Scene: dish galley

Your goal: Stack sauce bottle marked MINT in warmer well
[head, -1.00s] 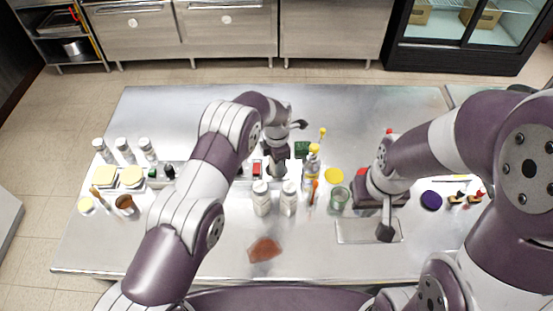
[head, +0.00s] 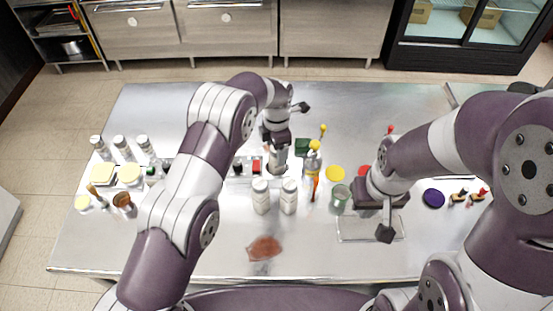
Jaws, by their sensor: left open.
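No label is readable, so I cannot tell which bottle is MINT. Two white bottles, the left one (head: 261,197) and the right one (head: 289,198), stand upright in the middle of the steel table. Several more white-capped bottles (head: 122,148) stand at the far left. A long tray of compartments (head: 236,183) lies behind my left arm and is partly hidden; I cannot tell whether it holds the warmer well. My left gripper (head: 277,166) is open, pointing down behind the two white bottles. My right gripper (head: 384,233) is above a shallow rectangular recess (head: 353,230); its jaw state is unclear.
A yellow-capped bottle (head: 312,166) and a green glass (head: 339,199) stand right of the white bottles. A reddish-brown patch (head: 265,248) lies near the front edge. The far table strip is clear.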

